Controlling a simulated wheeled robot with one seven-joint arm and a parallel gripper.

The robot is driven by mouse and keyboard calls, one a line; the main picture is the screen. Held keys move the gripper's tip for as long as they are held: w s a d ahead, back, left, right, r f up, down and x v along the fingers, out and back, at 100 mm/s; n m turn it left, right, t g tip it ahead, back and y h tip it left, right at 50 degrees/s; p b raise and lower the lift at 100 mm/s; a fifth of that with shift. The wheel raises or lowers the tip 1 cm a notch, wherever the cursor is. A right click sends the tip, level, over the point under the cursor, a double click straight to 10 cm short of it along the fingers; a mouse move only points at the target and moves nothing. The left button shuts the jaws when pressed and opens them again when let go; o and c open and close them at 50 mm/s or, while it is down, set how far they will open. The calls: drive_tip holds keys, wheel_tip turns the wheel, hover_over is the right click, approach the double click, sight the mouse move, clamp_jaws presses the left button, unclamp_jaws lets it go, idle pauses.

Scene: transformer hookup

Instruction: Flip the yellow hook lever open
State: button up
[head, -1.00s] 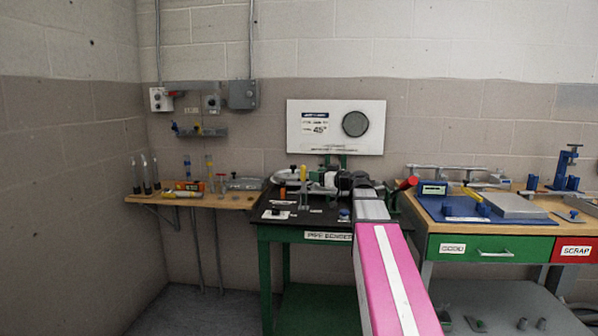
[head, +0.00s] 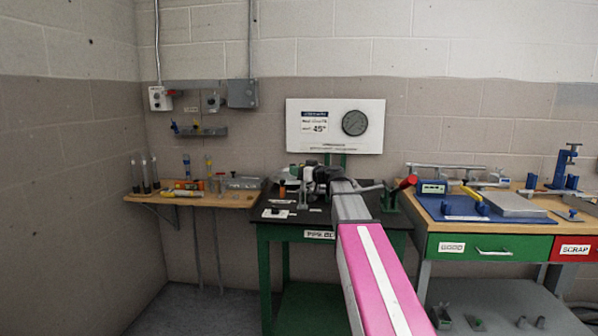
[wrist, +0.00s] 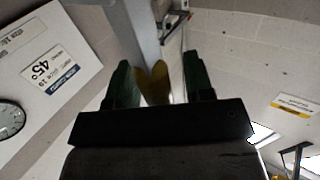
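The yellow hook lever (wrist: 158,86) shows in the wrist view as a yellow piece between the two dark green fingers of my gripper (wrist: 158,68). The fingers stand apart, with a visible gap between the yellow piece and the right finger. Whether the left finger touches it, I cannot tell. In the head view my gripper (head: 297,175) is over the pipe bender on the black-topped bench (head: 318,216). The lever is not clearly visible there; my gripper and wrist cover that area.
A white sign board with a round gauge (head: 354,123) stands behind the bender. A wooden shelf with small items (head: 190,199) is at left. A workbench with green and red drawers (head: 480,247) is at right. A red-ended handle (head: 408,182) sticks out near my arm.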

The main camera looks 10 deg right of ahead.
clamp_jaws()
drive_tip(key=s+a+f+n+y, duration=0.1)
drive_tip(key=s+f+n+y, duration=0.1)
drive_tip(key=s+n+y, duration=0.4)
drive_tip(key=shift+s+a+f+n+y, duration=0.25)
drive_tip(key=shift+s+a+n+y, duration=0.15)
drive_tip(key=shift+n, duration=2.5)
